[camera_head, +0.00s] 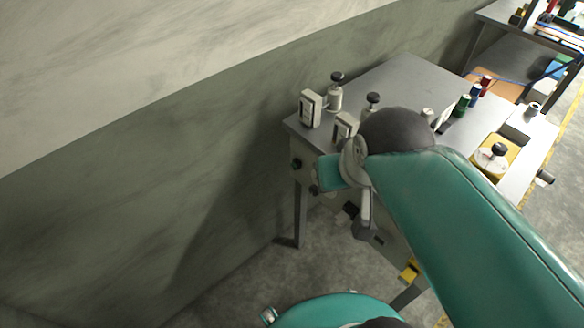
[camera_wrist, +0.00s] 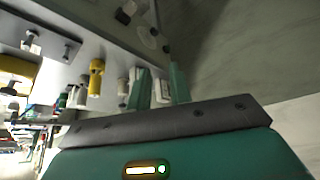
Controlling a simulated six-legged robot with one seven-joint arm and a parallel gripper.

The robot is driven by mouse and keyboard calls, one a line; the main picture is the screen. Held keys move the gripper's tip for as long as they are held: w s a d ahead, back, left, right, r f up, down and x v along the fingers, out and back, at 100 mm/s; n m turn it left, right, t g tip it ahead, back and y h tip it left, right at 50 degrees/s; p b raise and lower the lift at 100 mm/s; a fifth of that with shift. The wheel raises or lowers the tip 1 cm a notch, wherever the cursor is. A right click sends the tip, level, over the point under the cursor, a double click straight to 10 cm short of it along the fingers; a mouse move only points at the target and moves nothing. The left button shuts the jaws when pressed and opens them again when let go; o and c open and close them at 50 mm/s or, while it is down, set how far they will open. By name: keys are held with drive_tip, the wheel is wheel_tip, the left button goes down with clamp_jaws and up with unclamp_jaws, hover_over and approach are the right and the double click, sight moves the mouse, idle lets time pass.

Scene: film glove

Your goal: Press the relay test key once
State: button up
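My gripper (camera_wrist: 160,82) shows in the wrist view as two teal fingers with a clear gap between them. They are apart and hold nothing. Pale fittings show behind and between the fingers, but I cannot tell whether they touch. In the head view my arm reaches over the front edge of a grey bench (camera_head: 405,72), and my gripper is mostly hidden by my wrist. I cannot tell which fitting is the relay test key.
Two pale meter boxes, one at the left corner (camera_head: 310,108), stand on the bench beside black-knobbed posts (camera_head: 335,92). Coloured spools (camera_head: 462,105) and a yellow block (camera_head: 497,155) are farther right. A wall (camera_head: 150,190) rises close at left. Open floor shows below.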

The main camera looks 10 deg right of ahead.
clamp_jaws()
idle(1.4)
